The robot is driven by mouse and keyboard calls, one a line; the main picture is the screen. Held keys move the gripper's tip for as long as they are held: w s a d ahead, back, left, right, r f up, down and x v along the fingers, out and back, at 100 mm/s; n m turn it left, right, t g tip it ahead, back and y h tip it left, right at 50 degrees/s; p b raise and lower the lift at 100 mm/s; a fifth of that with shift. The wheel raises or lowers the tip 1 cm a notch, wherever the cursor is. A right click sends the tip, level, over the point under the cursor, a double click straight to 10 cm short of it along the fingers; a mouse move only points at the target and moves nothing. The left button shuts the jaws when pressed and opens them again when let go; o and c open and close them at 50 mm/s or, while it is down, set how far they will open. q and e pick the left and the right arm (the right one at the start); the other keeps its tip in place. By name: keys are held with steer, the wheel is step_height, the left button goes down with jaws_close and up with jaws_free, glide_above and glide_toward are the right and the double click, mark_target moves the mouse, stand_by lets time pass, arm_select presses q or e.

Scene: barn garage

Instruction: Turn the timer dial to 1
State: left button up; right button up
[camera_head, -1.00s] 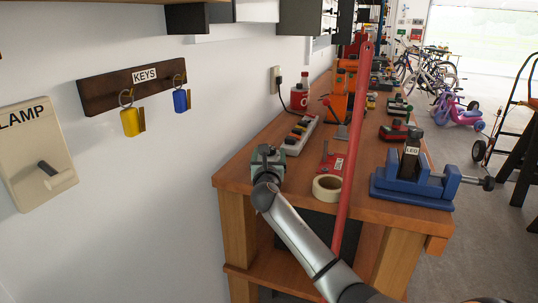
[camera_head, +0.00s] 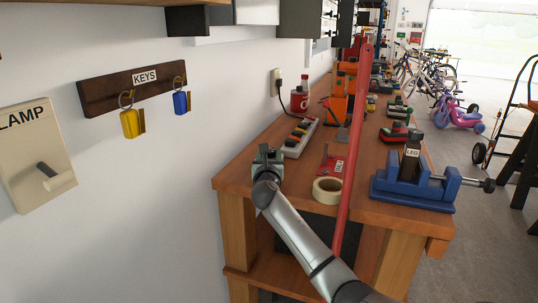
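No dial marked as a timer can be made out. A beige wall panel (camera_head: 30,140) lettered LAMP is at the left edge, partly cut off, with a protruding knob (camera_head: 56,178) that has a dark bar on it. My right arm comes in from the bottom right. Its gripper (camera_head: 268,154) is over the near left corner of the workbench, well to the right of the panel and apart from it. It is seen from behind, so its finger gap is unclear. My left gripper is out of view.
The workbench (camera_head: 240,180) carries a power strip (camera_head: 300,138), a tape roll (camera_head: 327,190) and a blue vise (camera_head: 415,188). A long red bar (camera_head: 352,150) rises in front of it. A key rack (camera_head: 130,88) hangs on the wall. The wall below the panel is clear.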

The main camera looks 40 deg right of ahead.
jaws_close()
steer(key=y+p, duration=0.1)
steer(key=n+t+y+p, duration=0.1)
steer(key=p, duration=0.1)
steer(key=n+t+p, duration=0.1)
steer(key=p, duration=0.1)
steer(key=shift+s+d+r+y, duration=0.2)
steer(key=shift+d+r+y, duration=0.1)
steer(key=shift+r+y, duration=0.1)
steer(key=shift+n+t+y+p, duration=0.4)
steer(key=shift+n+y+p, duration=0.1)
steer(key=shift+n+p, duration=0.15)
steer(key=shift+f+n+y, duration=0.2)
steer(key=shift+n+y, duration=0.05)
steer(key=shift+y, duration=0.25)
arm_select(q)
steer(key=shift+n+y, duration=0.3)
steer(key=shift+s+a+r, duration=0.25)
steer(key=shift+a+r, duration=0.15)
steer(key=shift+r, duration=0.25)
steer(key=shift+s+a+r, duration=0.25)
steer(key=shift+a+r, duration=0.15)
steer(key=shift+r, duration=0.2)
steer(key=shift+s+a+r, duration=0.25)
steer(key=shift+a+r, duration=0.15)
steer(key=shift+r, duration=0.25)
arm_select(e)
steer(key=shift+f+n+t+y, duration=0.15)
steer(key=shift+n+t+y, duration=0.3)
steer(key=shift+y, duration=0.25)
